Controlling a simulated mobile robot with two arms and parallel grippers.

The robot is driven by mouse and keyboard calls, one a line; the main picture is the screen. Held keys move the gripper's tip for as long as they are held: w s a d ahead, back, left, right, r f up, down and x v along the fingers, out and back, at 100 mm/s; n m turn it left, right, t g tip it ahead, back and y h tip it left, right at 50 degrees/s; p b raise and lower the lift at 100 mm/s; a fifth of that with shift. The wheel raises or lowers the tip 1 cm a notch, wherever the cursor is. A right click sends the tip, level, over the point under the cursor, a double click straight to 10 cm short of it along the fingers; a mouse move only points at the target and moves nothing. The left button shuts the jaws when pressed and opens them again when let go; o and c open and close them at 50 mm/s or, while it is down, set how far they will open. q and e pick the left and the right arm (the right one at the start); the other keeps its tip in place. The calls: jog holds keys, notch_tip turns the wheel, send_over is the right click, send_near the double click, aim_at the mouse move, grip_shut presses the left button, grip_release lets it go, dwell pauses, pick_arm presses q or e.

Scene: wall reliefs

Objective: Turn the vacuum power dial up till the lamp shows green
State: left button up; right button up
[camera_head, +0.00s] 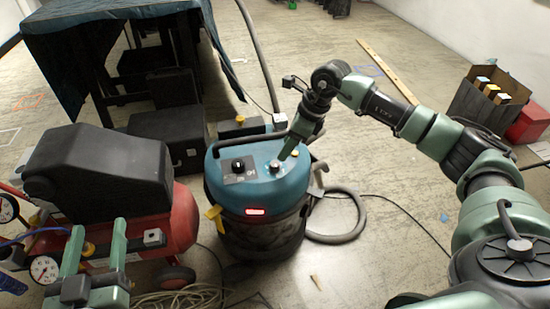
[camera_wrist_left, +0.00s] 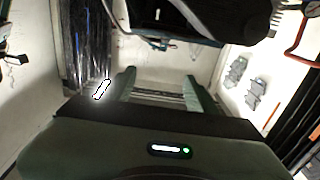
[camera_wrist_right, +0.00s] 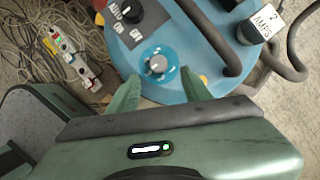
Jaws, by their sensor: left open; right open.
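The vacuum (camera_head: 213,170) has a teal top and dark drum and stands on the floor mid-view. Its silver power dial (camera_head: 275,166) sits on a blue round plate; it also shows in the right wrist view (camera_wrist_right: 157,64). The lamp (camera_head: 256,211) on the vacuum's front glows red. My right gripper (camera_head: 284,157) points down at the dial, open; in the right wrist view its fingertips (camera_wrist_right: 158,84) lie either side of and just short of the dial. Contact cannot be told. My left gripper (camera_head: 98,232) is open and empty at the lower left, away from the vacuum.
A black ON/OFF knob (camera_wrist_right: 125,10) sits beside the dial, and a black handle arches over the vacuum's top. A red compressor (camera_head: 182,215) stands at left. A covered table (camera_head: 110,20) is behind. A hose (camera_head: 345,235) and cables lie on the floor.

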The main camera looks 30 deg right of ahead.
aim_at(275, 164)
jog(key=b+x, duration=0.2)
jog(key=x, duration=0.5)
jog(key=shift+s+a, duration=0.1)
jog(key=shift+f, duration=0.2)
pick_arm(q)
notch_tip(275, 164, up, 9)
jog(key=s+t+h, duration=0.2)
jog(key=t, duration=0.3)
jog(key=shift+s+d+t, duration=0.3)
pick_arm(e)
jog(key=shift+a, duration=0.1)
grip_shut()
pick_arm(q)
jog(key=shift+w, duration=0.1)
